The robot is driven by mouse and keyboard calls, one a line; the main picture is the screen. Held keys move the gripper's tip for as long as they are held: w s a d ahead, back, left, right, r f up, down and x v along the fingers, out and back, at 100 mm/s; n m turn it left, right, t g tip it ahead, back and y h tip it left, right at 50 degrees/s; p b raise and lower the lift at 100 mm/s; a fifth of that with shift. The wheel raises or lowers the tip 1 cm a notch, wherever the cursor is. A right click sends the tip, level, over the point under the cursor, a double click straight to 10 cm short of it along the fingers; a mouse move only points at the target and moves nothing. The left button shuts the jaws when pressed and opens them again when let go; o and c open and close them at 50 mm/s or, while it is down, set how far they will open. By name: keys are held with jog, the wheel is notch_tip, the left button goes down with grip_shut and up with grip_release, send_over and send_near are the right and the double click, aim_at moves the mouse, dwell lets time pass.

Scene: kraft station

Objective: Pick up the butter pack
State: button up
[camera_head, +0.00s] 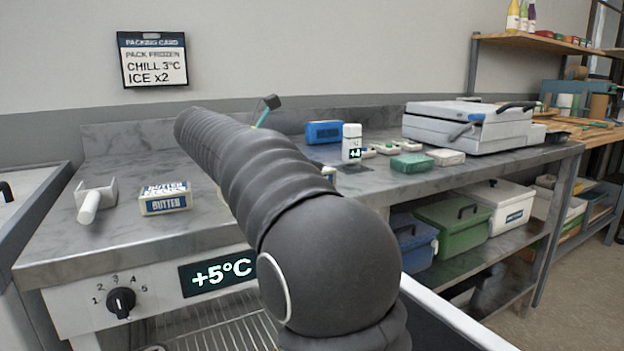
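The butter pack (165,199) is a small cream and blue block with "BUTTER" printed on its top and front. It lies on the grey steel counter (60,245) at the left, above the +5°C display. My dark ribbed arm crosses the middle of the view, just right of the pack, and hides part of the counter. I cannot make out my gripper. A small dark piece with a teal stem (267,110) shows behind my arm; I cannot tell what it belongs to.
A metal scoop with a white handle (93,202) lies left of the pack. A blue box (324,132), a white device (352,144), a green pack (411,163) and a large grey machine (468,127) stand to the right. Lidded bins (452,226) sit below.

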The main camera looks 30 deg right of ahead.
aim_at(324, 168)
jog(key=x, duration=0.5)
jog(key=shift+d+b, duration=0.15)
jog(key=shift+b, duration=0.15)
jog(key=c, duration=1.5)
